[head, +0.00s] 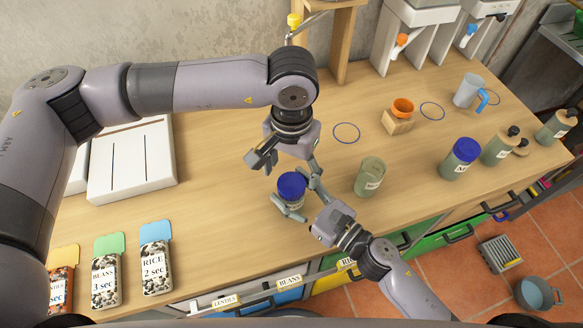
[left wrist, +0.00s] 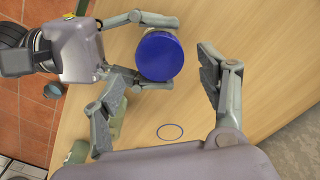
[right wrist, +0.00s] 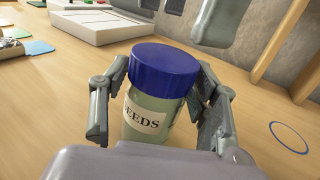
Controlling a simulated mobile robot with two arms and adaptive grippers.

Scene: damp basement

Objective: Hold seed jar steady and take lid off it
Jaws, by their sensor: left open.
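The seed jar (head: 291,193) stands upright on the bench, pale green with a blue lid (head: 291,185) on it. Its label, partly hidden, reads "EEDS" in the right wrist view (right wrist: 147,118). My right gripper (head: 296,196) is low at the jar, one finger on each side of the body below the lid, and looks shut on it. My left gripper (head: 283,168) points down just above and behind the jar, open and empty. In the left wrist view the lid (left wrist: 160,57) shows beyond and between its fingers, apart from them.
An orange cup (head: 402,107) sits on a wooden block. Labelled packets (head: 156,260) and a white panel (head: 131,160) lie left. Bench between is clear.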

